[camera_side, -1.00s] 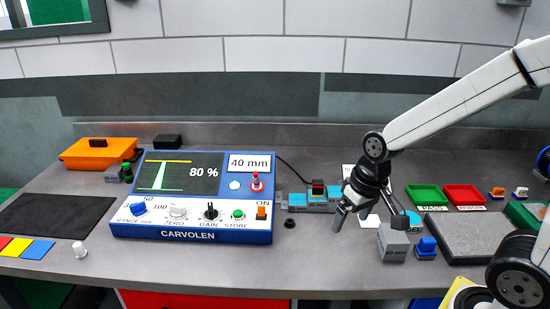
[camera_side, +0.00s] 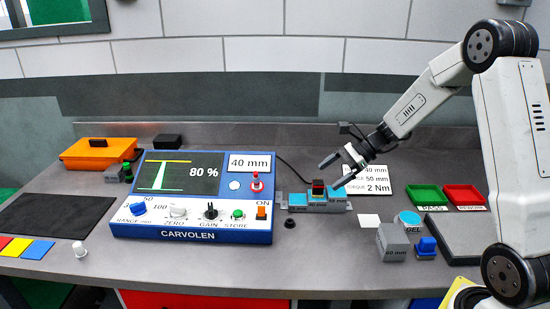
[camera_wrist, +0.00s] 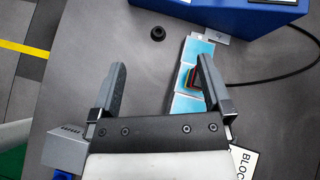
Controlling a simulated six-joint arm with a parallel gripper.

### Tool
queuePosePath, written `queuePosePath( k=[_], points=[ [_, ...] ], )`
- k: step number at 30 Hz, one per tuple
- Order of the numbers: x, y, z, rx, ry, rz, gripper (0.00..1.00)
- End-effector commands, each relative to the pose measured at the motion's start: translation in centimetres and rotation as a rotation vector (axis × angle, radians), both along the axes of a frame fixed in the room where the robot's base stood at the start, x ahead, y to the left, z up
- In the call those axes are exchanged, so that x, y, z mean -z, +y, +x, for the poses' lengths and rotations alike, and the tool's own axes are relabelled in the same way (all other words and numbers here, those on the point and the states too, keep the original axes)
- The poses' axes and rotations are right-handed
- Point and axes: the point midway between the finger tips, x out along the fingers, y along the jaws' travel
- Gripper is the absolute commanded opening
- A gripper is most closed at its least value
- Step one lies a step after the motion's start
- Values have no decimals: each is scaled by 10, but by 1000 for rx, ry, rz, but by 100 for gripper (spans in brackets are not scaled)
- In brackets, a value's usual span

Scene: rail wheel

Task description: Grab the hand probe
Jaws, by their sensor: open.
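The hand probe (camera_side: 318,187) is a small dark block with a red band. It sits on a grey stand with light blue pads (camera_side: 298,200), right of the blue instrument. A black cable runs from it toward the instrument. My gripper (camera_side: 335,175) is open and empty, just above and to the right of the probe in the side view. In the wrist view my gripper (camera_wrist: 160,75) has its fingers spread wide. The probe (camera_wrist: 193,78) shows there partly hidden behind the right finger, and the stand (camera_wrist: 200,48) lies nearer that finger.
The blue CARVOLEN instrument (camera_side: 190,236) stands left of the stand. A grey 40 mm block (camera_side: 393,244), a cyan-topped GEL pot (camera_side: 409,219) and a blue-topped piece (camera_side: 427,247) stand at the front right. Green (camera_side: 427,196) and red (camera_side: 463,195) trays lie farther right. A black knob (camera_side: 290,224) lies near the stand.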

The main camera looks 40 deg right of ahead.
Motion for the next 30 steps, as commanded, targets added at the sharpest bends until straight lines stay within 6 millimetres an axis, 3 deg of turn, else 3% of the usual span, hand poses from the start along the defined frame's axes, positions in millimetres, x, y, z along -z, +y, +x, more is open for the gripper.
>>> queuePosePath(
  k=[9, 18, 30],
  points=[
    [-4, -73, 28, 326, -15, 318, 100],
    [43, -70, 29, 320, -14, 314, 100],
    [52, -66, 32, 316, -16, 311, 100]
  ],
)
